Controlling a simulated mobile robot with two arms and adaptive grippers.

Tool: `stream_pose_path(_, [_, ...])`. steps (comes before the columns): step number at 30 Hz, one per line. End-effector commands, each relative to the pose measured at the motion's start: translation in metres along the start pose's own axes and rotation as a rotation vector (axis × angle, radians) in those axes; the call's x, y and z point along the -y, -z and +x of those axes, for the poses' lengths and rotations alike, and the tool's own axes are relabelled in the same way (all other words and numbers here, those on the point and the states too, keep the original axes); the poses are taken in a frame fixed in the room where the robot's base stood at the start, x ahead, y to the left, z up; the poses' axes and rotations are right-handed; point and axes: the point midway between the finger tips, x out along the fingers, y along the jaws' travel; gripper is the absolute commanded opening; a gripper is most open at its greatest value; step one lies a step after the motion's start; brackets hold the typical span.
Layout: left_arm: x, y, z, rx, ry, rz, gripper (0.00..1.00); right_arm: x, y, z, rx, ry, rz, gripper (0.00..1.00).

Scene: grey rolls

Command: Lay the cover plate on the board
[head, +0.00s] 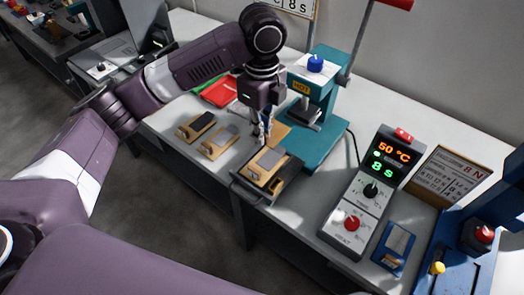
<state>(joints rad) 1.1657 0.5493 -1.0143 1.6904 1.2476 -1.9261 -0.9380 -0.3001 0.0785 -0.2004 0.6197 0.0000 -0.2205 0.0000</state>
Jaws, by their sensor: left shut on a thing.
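My left gripper (264,139) points down, its fingers shut on a thin piece that I take to be the cover plate; the fingers hide most of it. Just below and in front is a tan board (254,172) with a grey rectangle on top, in a dark tray (243,187) near the table's front edge. A flat tan piece (283,136) shows just behind the fingers; I cannot tell whether it is the held plate or lies on the table. My right gripper is not in view.
A teal press (322,148) marked HOT stands close behind and right of the tray. Two small tan boards (197,126) (219,141) lie to the left, with red and green items (217,91) behind. A control box (370,190) reads 50 °C and 8 s. A blue fixture (394,248) is at right.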

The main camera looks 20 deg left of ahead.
Motion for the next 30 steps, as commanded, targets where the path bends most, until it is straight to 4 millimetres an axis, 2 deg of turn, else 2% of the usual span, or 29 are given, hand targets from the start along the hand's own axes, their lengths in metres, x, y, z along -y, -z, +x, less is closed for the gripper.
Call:
stream_pose_path(1, [0.002, 0.0, -0.015, 0.001, 0.006, 0.0, 0.0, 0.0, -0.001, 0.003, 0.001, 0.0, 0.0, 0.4])
stream_pose_path(6, [0.001, -0.001, -0.057, 0.002, 0.003, -0.001, 0.0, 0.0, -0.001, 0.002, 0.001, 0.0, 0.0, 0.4])
stream_pose_path(10, [0.001, -0.001, -0.073, 0.002, 0.001, -0.002, 0.0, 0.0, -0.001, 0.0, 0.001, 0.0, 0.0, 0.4])
stream_pose_path(14, [0.001, 0.0, -0.074, -0.002, -0.004, -0.005, 0.0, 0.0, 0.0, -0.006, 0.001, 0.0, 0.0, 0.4])
stream_pose_path(17, [0.004, -0.001, -0.056, -0.006, -0.011, -0.017, 0.0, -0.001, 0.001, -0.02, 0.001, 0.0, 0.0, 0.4])
stream_pose_path(25, [-0.003, -0.002, 0.036, -0.004, -0.011, -0.022, 0.0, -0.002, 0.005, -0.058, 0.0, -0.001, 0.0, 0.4])
stream_pose_path(27, [-0.008, -0.002, 0.054, -0.002, -0.009, -0.015, 0.0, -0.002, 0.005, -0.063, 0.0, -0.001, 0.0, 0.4])
stream_pose_path(30, [-0.012, -0.001, 0.07, -0.001, -0.004, -0.007, 0.0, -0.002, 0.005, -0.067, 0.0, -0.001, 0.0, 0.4])
